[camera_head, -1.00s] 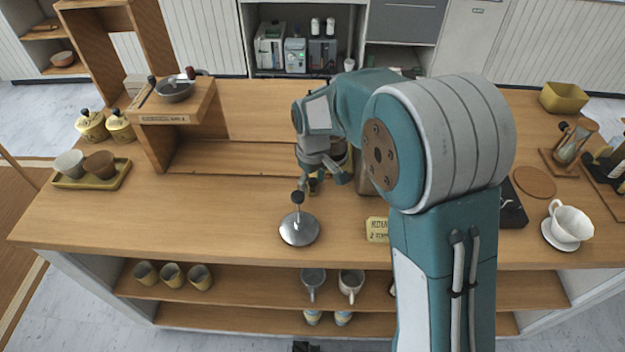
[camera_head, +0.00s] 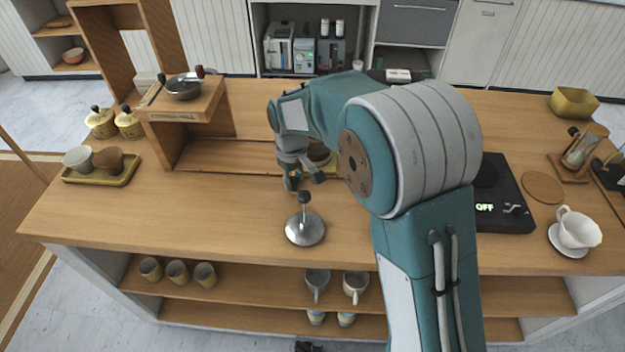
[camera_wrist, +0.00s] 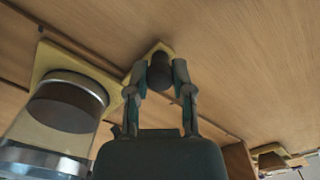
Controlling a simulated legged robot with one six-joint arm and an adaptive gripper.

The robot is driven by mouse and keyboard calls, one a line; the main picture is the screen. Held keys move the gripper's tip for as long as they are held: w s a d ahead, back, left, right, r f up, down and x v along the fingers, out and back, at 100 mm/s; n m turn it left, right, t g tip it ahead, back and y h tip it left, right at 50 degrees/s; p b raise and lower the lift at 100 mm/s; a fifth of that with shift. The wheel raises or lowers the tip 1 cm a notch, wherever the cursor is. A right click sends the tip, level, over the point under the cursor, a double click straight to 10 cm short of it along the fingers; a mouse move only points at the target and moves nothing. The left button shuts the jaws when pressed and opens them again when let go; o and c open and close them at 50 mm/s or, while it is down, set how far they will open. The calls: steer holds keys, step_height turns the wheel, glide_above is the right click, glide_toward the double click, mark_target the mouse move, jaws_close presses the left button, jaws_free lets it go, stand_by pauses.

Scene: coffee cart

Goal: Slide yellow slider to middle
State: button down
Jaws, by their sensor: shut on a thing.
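The yellow slider (camera_wrist: 160,47) shows in the wrist view as a small yellow plate with a dark round knob (camera_wrist: 160,73). My gripper (camera_wrist: 160,78) has one finger on each side of the knob and is shut on it. In the head view, my gripper (camera_head: 292,183) is low over the counter, just behind the metal tamper-like tool. The slider itself is mostly hidden there by my gripper and arm. A groove (camera_head: 235,174) runs along the counter to the left, past the wooden stand.
A dark-lidded glass container (camera_wrist: 65,105) on a yellow plate stands close left of my gripper in the wrist view. A round-based metal tool (camera_head: 305,230) stands in front of it in the head view. The wooden stand (camera_head: 185,110) is left; the counter between is clear.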

steer(key=a, duration=1.2)
steer(key=shift+f, duration=0.15)
steer(key=shift+c, duration=2.4)
jaws_free()
step_height(320, 180, up, 12)
